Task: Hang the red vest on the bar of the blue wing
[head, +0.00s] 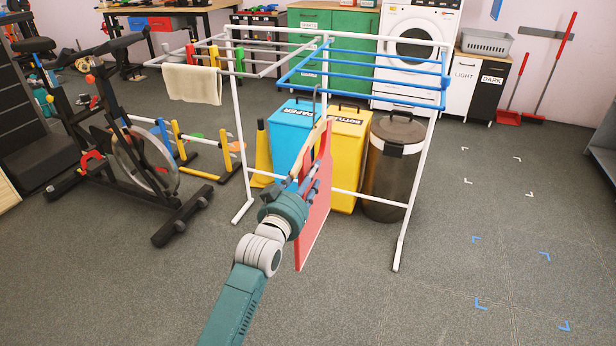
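The red vest (316,222) hangs edge-on from a wooden hanger (321,132) with a grey hook, in front of the drying rack. My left gripper (313,178) is at the vest's upper left side and appears shut on it, holding it above the floor. The fingertips are partly hidden against the vest. The blue wing (410,101) extends at the rack's right side. The hook's top overlaps the wing's front blue bar near its left end; I cannot tell whether it touches. My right gripper is not in view.
The white rack frame (415,190) stands on the floor. A cream towel (192,84) hangs on its left wing. Blue (291,125), yellow (349,150) and brown (393,165) bins stand beneath the blue wing. An exercise bike (135,150) is left. Floor at front right is clear.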

